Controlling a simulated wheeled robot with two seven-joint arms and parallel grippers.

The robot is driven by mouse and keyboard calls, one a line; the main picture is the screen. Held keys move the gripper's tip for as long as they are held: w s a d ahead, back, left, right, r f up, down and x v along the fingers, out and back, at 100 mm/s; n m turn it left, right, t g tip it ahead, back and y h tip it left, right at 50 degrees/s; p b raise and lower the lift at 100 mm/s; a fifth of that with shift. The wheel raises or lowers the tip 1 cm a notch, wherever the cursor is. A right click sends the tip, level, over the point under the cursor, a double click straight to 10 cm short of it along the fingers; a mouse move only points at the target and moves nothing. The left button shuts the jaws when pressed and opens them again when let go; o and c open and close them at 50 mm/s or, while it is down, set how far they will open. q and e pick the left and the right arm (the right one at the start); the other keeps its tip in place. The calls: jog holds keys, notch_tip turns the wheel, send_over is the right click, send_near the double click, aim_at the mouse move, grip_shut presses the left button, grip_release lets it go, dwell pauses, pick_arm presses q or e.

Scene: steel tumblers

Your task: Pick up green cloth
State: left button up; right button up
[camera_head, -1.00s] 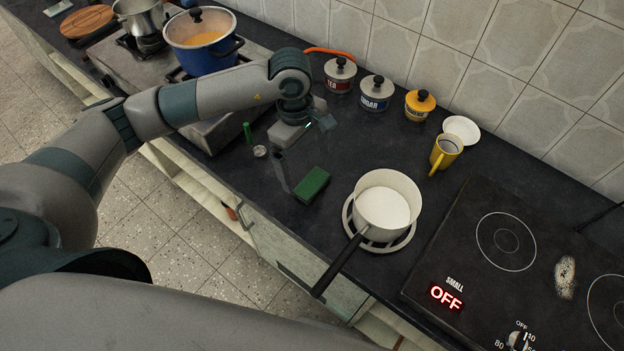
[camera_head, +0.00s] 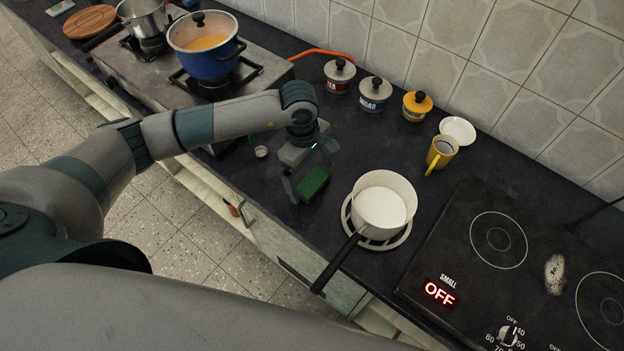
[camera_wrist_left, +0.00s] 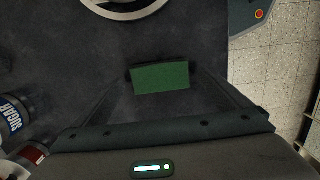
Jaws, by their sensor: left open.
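The green cloth (camera_head: 314,183) is a small, thick, folded-looking block lying on the dark countertop, left of the white saucepan. In the left wrist view the cloth (camera_wrist_left: 160,77) lies ahead of the palm, between the two finger ends. My left gripper (camera_head: 311,178) is open, with one finger at the cloth's left side and the other toward its upper right. Whether the fingers touch the cloth I cannot tell. The cloth is not gripped. My right gripper is not in view.
The white saucepan (camera_head: 380,208) stands close right of the cloth on a round trivet, its dark handle pointing to the counter's front edge. Several canisters, such as the sugar one (camera_head: 375,95), stand along the wall. A blue pot (camera_head: 208,62) is on the stove behind my left arm.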

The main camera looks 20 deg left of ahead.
aim_at(311, 181)
pick_arm(q)
jog(key=shift+f, duration=0.75)
jog(key=shift+c, duration=0.7)
jog(key=c, duration=1)
notch_tip(311, 181, up, 9)
jog(key=b, duration=0.3)
jog(key=shift+f, duration=0.2)
jog(key=shift+r, duration=0.75)
